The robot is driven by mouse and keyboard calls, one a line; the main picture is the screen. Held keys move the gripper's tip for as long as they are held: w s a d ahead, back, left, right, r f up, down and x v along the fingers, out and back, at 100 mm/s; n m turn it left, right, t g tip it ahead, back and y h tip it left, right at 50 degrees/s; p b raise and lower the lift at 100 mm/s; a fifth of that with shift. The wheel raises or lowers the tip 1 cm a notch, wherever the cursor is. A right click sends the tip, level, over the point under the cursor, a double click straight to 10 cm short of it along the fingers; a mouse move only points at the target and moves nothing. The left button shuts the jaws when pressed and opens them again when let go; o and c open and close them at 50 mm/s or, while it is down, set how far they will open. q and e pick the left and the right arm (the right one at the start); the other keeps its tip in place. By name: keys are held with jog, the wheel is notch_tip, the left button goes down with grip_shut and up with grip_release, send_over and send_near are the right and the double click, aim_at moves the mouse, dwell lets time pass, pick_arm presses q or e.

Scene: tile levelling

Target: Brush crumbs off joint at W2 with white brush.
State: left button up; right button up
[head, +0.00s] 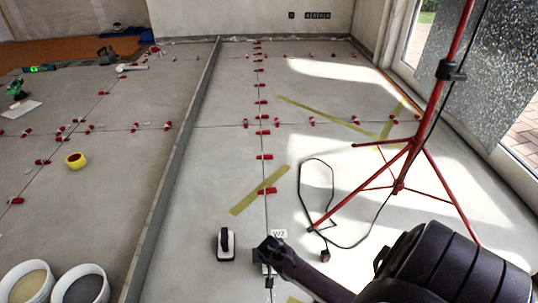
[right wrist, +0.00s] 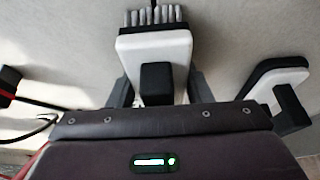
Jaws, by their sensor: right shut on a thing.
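The white brush (right wrist: 153,52) has a black grip block and grey bristles (right wrist: 153,16), and my right gripper (right wrist: 155,85) is shut on it. In the head view my right gripper (head: 268,250) is low over the floor, beside the W2 label (head: 279,233), and mostly covers the brush. The joint (head: 265,205) is a thin dark line running away from me; in the right wrist view it meets the bristle tips at the top edge. I cannot tell whether the bristles touch the floor. I cannot make out crumbs. My left gripper is not in view.
A white block with a black handle (head: 226,244) stands left of the joint. A red tripod (head: 400,180) and its black cable (head: 333,205) are to the right. Red clips (head: 264,157) dot the joint. Two buckets (head: 82,270) stand at lower left.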

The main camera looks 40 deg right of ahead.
jog(key=shift+s+a+p, duration=0.5)
jog(key=shift+a+p, duration=0.05)
jog(key=shift+p, duration=0.1)
jog(key=shift+s+a, duration=0.1)
jog(key=shift+s, duration=0.05)
jog(key=shift+s+a+f+p, duration=0.1)
jog(key=shift+s+a+p, duration=0.6)
jog(key=shift+s+p, duration=0.15)
jog(key=shift+s+a+p, duration=1.2)
jog(key=shift+s+p, duration=0.05)
jog(key=shift+s, duration=0.2)
jog(key=shift+s+a+p, duration=1.1)
jog(key=shift+s+a, duration=0.35)
jog(key=shift+s, duration=0.3)
jog(key=shift+s+a+p, duration=0.6)
jog(key=shift+s+a, duration=0.05)
jog(key=shift+s, duration=0.15)
